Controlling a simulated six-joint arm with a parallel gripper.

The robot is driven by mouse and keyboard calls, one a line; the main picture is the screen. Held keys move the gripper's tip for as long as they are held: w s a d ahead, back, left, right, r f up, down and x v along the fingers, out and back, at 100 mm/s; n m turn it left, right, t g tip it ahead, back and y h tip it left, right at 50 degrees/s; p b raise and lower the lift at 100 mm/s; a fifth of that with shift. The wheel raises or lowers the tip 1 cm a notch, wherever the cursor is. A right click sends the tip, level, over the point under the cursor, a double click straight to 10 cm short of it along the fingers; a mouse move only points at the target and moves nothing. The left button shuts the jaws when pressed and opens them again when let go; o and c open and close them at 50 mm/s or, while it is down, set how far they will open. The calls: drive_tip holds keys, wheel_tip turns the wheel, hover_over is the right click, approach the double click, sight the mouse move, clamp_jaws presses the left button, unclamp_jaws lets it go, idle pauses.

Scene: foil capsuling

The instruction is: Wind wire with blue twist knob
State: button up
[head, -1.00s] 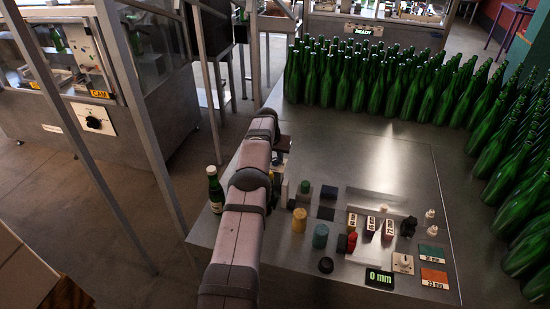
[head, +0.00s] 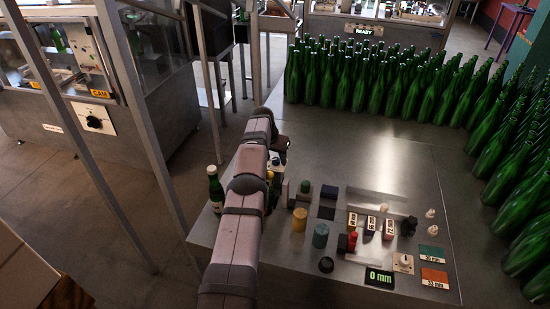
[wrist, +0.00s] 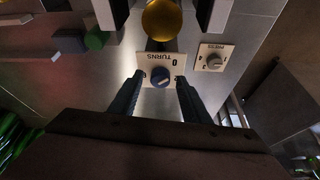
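The blue twist knob (wrist: 160,76) sits on a pale plate (wrist: 174,60) marked "TURNS" and "0" in the wrist view. My gripper (wrist: 161,84) is open, with its two dark fingers on the left and right of the knob. Gaps show between the fingers and the knob in this view; the exact height of the tips over it is unclear. In the head view my arm hides the knob and the fingers. I cannot make out the wire in either view.
Another plate with a grey knob (wrist: 215,60) is right of the blue knob. A yellow round part (wrist: 160,20) is just beyond it. In the head view, many green bottles (head: 375,80) line the table's back and right. Small blocks and a "0 mm" display (head: 380,279) stand at the front.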

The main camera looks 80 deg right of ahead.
drive_tip(key=shift+r+b, duration=0.1)
drive_tip(key=shift+b, duration=0.3)
drive_tip(key=b+v, duration=0.2)
drive_tip(key=b, duration=0.1)
drive_tip(key=shift+b+v, duration=1.15)
drive_tip(key=shift+v, duration=1.45)
drive_tip(key=w+d+f+n+t+h+b, duration=0.1)
drive_tip(key=w+f+n+t+h+b, duration=0.15)
drive_tip(key=w+t+h+b, duration=0.65)
drive_tip(key=s+a+f+g, duration=0.1)
drive_tip(key=s+a+g, duration=0.1)
drive_tip(key=g, duration=0.1)
drive_tip(key=s+a+f+m+g, duration=0.1)
drive_tip(key=s+a+g, duration=0.1)
drive_tip(key=s+g, duration=0.1)
drive_tip(key=s+a+f+m+g, duration=0.1)
drive_tip(key=s+a+g, duration=0.1)
drive_tip(key=s+g, duration=0.1)
drive_tip(key=shift+s+m+g+b, duration=0.25)
drive_tip(key=shift+g+b, duration=0.1)
drive_tip(key=shift+g, duration=0.25)
drive_tip(key=shift+p+x, duration=1.1)
drive_tip(key=shift+x, duration=2.65)
drive_tip(key=shift+w, duration=0.1)
drive_tip(key=shift+c, duration=0.6)
